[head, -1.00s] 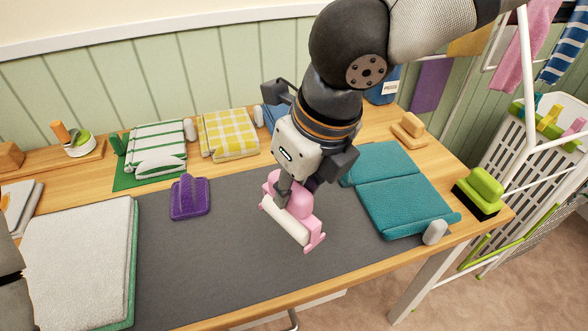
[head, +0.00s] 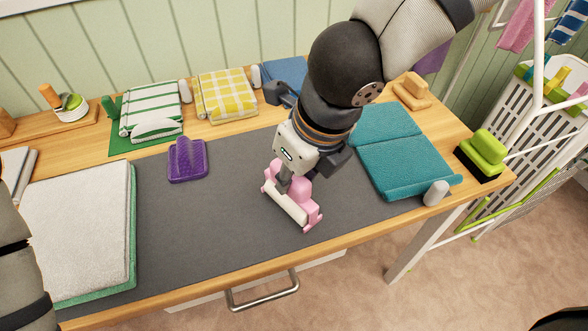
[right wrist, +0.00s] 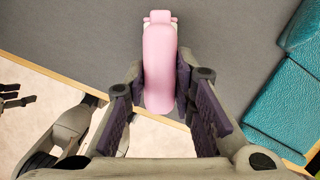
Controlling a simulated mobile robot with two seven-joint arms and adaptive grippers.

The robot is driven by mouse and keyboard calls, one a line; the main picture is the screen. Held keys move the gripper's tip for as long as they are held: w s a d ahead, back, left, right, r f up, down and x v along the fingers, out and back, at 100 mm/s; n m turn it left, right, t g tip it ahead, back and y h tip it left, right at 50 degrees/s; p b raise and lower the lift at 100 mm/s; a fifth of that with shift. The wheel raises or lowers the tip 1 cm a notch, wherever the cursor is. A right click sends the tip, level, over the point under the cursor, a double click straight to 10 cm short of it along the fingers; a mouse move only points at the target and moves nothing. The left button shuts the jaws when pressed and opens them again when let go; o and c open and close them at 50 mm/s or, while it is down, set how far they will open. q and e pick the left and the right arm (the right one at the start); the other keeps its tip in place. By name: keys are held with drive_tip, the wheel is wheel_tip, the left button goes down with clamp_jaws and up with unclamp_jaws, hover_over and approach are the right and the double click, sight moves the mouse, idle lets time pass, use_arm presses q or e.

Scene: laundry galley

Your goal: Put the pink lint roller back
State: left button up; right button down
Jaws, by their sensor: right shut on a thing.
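The pink lint roller (head: 299,199), with its pale roll (head: 285,207) along the front, is in my right gripper (head: 288,181) over the right part of the dark grey mat (head: 228,232). I cannot tell if it touches the mat. In the right wrist view the lint roller's pink handle (right wrist: 159,65) stands between the two dark finger pads of my right gripper (right wrist: 165,112), which is shut on it. Part of my left arm shows at the left edge of the head view; I cannot make out its gripper.
A folded teal towel (head: 405,170) lies close on the right. A green brush (head: 483,152) sits at the table's right end. The mat's middle is clear.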

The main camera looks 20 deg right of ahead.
drive_tip(key=shift+f, duration=0.25)
idle(0.4)
drive_tip(key=c, duration=1.3)
unclamp_jaws()
drive_tip(key=shift+r+p, duration=0.5)
drive_tip(key=shift+r, duration=3.5)
use_arm(q)
drive_tip(key=shift+w+r+t, duration=0.3)
drive_tip(key=shift+w+r, duration=0.25)
drive_tip(key=shift+w, duration=0.05)
